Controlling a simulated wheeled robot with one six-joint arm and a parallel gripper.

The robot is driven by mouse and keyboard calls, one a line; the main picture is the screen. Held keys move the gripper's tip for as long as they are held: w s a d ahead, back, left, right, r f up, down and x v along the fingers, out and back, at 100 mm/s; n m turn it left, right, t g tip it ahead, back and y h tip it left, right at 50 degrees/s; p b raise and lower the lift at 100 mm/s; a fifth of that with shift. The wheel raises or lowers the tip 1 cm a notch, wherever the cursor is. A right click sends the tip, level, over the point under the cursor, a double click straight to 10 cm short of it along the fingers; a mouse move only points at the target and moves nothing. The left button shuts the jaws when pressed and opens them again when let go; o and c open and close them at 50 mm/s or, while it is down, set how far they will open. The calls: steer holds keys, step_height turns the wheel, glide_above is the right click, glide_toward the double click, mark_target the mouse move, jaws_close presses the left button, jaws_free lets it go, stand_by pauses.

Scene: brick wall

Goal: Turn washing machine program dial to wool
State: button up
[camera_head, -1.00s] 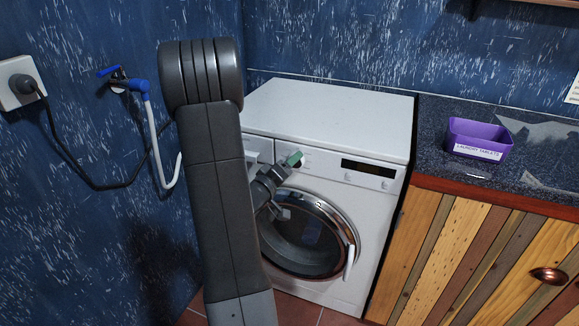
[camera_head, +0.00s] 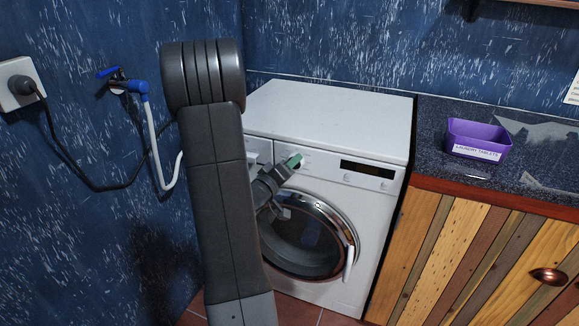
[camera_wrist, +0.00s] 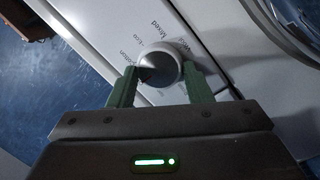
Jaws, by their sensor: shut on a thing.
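The white washing machine (camera_head: 330,110) stands against the blue wall in the head view.
The round door (camera_head: 303,235) with its pale handle (camera_head: 350,260) lies below the panel. A dark display (camera_head: 367,169) is to the right. A purple tablet box (camera_head: 478,140) sits on the counter. A tap with a hose (camera_head: 150,120) is on the left wall.

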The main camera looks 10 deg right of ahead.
steer(key=m+y+b, duration=0.1)
steer(key=m+b, duration=0.1)
steer(key=m, duration=0.3)
steer(key=m+y+b, duration=0.1)
steer(key=m+b, duration=0.2)
steer(key=m, duration=0.2)
steer(key=m+y+b, duration=0.1)
steer(key=m+b, duration=0.1)
steer(key=m, duration=0.3)
steer(key=shift+s+d+r+y, duration=0.1)
steer(key=shift+s+d+y, duration=0.2)
steer(key=shift+d, duration=0.1)
steer(key=m+t+y+b, duration=0.1)
steer(key=m+b, duration=0.3)
steer(key=b, duration=0.1)
steer(key=shift+d, duration=0.1)
steer(key=m+b, duration=0.2)
steer(key=m, duration=0.2)
steer(key=m+t+b, duration=0.1)
steer(key=m+b, duration=0.1)
steer(key=m, duration=0.2)
steer(key=m+t+b, duration=0.1)
steer(key=m+b, duration=0.1)
steer(key=m, duration=0.2)
steer(key=shift+s+d+f+y, duration=0.1)
steer(key=shift+s+f+y, duration=0.05)
steer(key=shift+f+y, duration=0.15)
steer(key=shift+m, duration=0.3)
